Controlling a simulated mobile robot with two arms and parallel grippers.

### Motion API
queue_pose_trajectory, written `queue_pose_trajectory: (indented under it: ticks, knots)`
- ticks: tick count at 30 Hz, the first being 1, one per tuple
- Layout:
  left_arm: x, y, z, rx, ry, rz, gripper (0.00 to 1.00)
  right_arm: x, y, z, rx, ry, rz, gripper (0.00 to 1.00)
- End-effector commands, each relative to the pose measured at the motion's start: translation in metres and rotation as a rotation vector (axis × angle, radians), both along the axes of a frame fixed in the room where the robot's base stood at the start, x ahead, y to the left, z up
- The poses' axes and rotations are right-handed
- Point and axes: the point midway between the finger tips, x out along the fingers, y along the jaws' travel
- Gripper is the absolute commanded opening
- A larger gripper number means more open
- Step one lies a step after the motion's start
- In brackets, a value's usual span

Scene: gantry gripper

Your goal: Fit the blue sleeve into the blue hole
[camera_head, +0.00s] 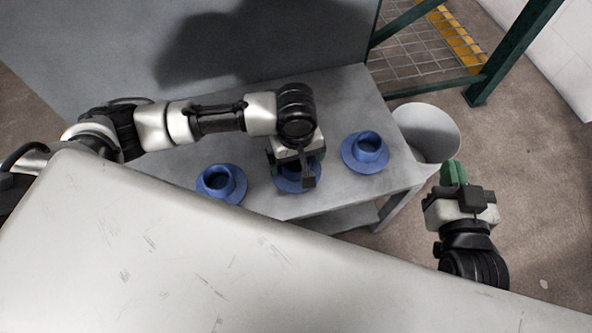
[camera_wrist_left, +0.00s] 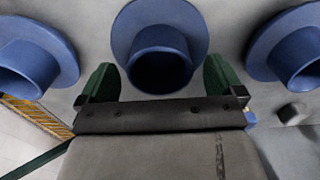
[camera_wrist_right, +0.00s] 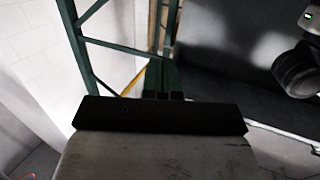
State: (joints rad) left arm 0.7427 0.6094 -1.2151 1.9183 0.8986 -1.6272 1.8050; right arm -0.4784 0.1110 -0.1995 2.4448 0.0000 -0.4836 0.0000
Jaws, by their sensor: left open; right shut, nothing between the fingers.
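Three blue flanged sleeves stand on the grey table: a left one (camera_head: 217,183), a middle one (camera_head: 291,184) and a right one (camera_head: 366,150). Each has a wide round flange and a raised collar. My left gripper (camera_head: 296,170) is above the middle sleeve and partly hides it. In the left wrist view, its open green fingers (camera_wrist_left: 160,76) lie on either side of the middle sleeve's collar (camera_wrist_left: 160,48); contact cannot be told. I cannot make out a separate blue hole. My right gripper (camera_head: 454,172) is shut and empty, out to the right of the table.
A white bin (camera_head: 437,128) stands on the floor at the table's right end. A grey panel (camera_head: 120,45) rises behind the table. A green frame with mesh (camera_head: 425,62) is at the back right. A large pale surface (camera_head: 200,265) fills the foreground.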

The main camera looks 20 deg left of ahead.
Motion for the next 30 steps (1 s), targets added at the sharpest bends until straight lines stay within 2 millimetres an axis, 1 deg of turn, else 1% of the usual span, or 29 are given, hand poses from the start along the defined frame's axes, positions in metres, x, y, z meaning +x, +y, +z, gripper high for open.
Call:
queue_pose_trajectory:
  ticks: [1,6,14,15,26,27,30]
  knots:
    - [0.0,0.0,-0.006,0.001,-0.001,0.0,0.97,0.002,0.002,0.004,0.012,-0.047,0.003,0.0]
    - [0.0,0.0,-0.013,0.0,-0.002,0.0,0.97,0.003,0.004,0.018,0.038,-0.146,0.009,0.0]
    - [0.0,0.0,-0.013,0.0,-0.002,0.0,0.97,0.003,0.005,0.021,0.042,-0.164,0.011,0.0]
    - [0.0,0.0,-0.013,0.0,-0.002,0.0,0.95,0.003,0.005,0.021,0.042,-0.164,0.011,0.0]
    - [0.0,0.0,-0.013,0.0,-0.001,0.0,0.4,0.003,0.005,0.021,0.042,-0.163,0.011,0.0]
    - [0.0,0.0,-0.013,0.0,-0.003,0.0,0.37,0.003,0.005,0.022,0.042,-0.163,0.011,0.0]
    - [0.0,0.0,-0.013,0.0,-0.003,0.0,0.37,0.003,0.005,0.022,0.042,-0.163,0.011,0.0]
